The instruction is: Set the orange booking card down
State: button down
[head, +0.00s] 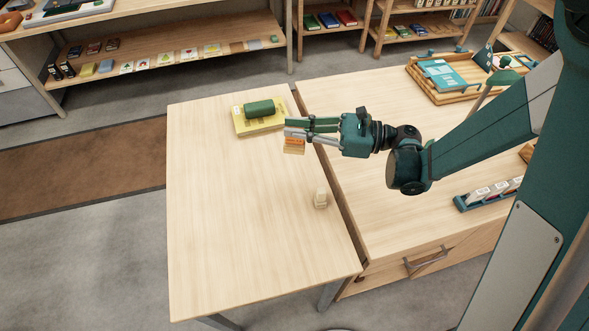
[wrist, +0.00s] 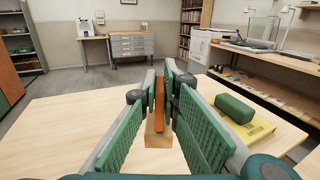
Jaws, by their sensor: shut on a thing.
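The orange booking card (head: 294,142) is between the fingers of my gripper (head: 297,132), over the pale table (head: 230,220) in the head view. In the wrist view the card (wrist: 159,98) stands edge-on and upright between the green ribbed finger pads (wrist: 160,97). A small wooden block (head: 293,150) shows directly below the card; it is also in the wrist view (wrist: 157,139). The fingers are shut on the card. I cannot tell whether the block touches the tabletop.
A yellow book (head: 262,126) with a green case (head: 259,109) on it lies at the table's back right. The table's left and front are clear. A drawer desk (head: 390,210) adjoins on the right.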

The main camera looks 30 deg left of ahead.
aim_at(295, 143)
jog(key=shift+f+b, duration=0.95)
jog(key=shift+f, duration=2.2)
jog(key=shift+f+b, duration=0.6)
jog(key=shift+f, duration=1.3)
jog(key=shift+f, duration=0.1)
jog(key=c, duration=2.9)
grip_release()
jog(key=o, duration=0.3)
jog(key=shift+o, duration=0.2)
